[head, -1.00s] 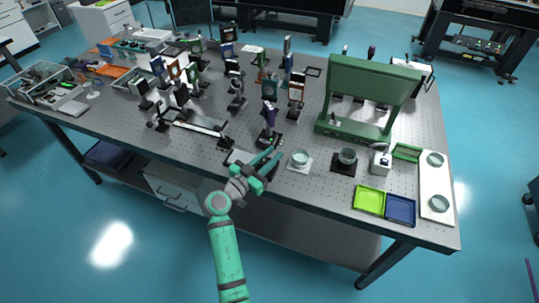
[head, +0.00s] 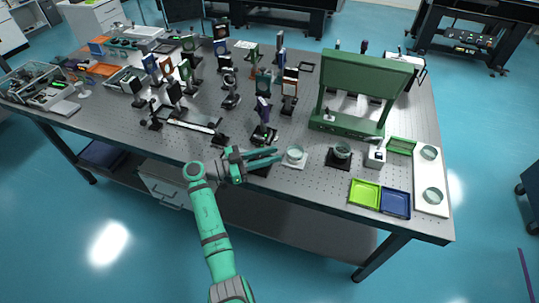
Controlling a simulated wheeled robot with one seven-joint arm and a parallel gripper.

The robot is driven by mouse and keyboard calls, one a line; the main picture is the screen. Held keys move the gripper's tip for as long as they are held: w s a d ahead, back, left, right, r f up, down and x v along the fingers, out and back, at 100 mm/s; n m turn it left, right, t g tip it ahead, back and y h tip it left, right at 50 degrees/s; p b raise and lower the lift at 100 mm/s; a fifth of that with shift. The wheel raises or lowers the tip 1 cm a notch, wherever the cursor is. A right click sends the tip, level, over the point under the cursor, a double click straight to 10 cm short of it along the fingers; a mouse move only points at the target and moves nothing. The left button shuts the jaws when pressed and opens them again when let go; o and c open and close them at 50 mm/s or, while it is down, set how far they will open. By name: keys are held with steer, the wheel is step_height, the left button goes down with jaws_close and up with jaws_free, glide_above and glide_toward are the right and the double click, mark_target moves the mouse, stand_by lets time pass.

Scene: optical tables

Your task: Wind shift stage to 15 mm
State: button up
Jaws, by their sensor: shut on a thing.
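My gripper (head: 266,156) is low over the front edge of the optical table (head: 310,184), its green fingers pointing right. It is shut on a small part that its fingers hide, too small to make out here. A dark, low block (head: 262,170) shows just below the fingers; I cannot tell whether it is the shift stage. No scale or millimetre reading can be made out. A purple-faced optic on a dark mount (head: 263,112) stands just behind the gripper. A glass dish on a white plate (head: 295,157) is close to the right of the fingertips.
A second dish on a black plate (head: 340,154), a green tray (head: 364,193) and a blue tray (head: 396,204) lie to the right. A tall green frame (head: 362,90) stands behind them. Several mounted optics and a rail (head: 190,124) fill the left and middle.

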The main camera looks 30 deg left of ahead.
steer(key=shift+d, duration=0.1)
steer(key=o, duration=1.1)
steer(key=shift+c, duration=0.2)
steer(key=v, duration=1)
steer(key=shift+s+a, duration=0.25)
steer(key=shift+s, duration=0.05)
steer(key=shift+w, duration=0.1)
